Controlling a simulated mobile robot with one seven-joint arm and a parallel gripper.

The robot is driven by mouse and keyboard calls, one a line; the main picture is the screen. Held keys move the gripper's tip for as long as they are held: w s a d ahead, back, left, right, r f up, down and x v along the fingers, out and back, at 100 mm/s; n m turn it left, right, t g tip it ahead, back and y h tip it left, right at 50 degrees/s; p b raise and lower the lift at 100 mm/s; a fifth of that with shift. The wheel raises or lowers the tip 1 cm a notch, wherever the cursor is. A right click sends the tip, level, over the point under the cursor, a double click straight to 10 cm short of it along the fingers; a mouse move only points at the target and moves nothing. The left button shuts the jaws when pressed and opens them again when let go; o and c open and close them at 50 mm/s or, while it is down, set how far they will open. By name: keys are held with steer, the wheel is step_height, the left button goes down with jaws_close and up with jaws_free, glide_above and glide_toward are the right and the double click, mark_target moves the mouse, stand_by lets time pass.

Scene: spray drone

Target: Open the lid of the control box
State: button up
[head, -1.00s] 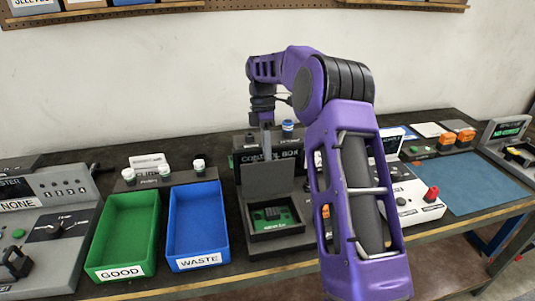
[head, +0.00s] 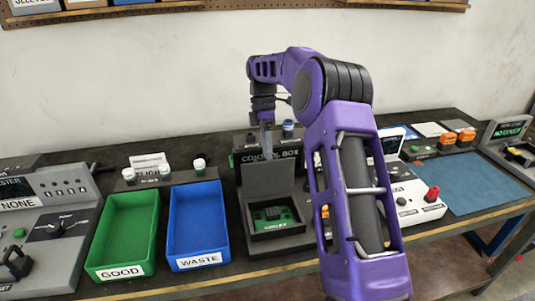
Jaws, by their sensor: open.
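The control box (head: 245,218) is a dark grey case near the front middle of the bench, right of the blue bin. Its lid (head: 268,181) stands raised at the back, so the green circuit board (head: 274,216) inside shows. My gripper (head: 267,148) is above and behind the lid's upper edge, pointing down. It is open, with nothing seen between its fingers. The fingertips are small and partly behind the lid, and I cannot tell whether they touch it.
A green GOOD bin (head: 128,230) and a blue WASTE bin (head: 198,225) stand left of the box. Several small bottles stand behind the bins. A white device with a red knob (head: 432,194) and a blue mat (head: 465,182) lie to the right.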

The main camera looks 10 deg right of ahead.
steer(key=v, duration=0.7)
steer(key=shift+r, duration=0.1)
steer(key=shift+c, duration=0.2)
steer(key=shift+r, duration=0.1)
steer(key=c, duration=0.5)
steer(key=shift+a+r+m, duration=0.1)
steer(key=shift+m, duration=0.7)
jaws_close()
step_height(320, 180, down, 7)
steer(key=m+t+b, duration=0.1)
steer(key=m+t, duration=0.3)
steer(key=m, duration=1.2)
steer(key=shift+s+t+b, duration=0.4)
steer(key=shift+s, duration=0.1)
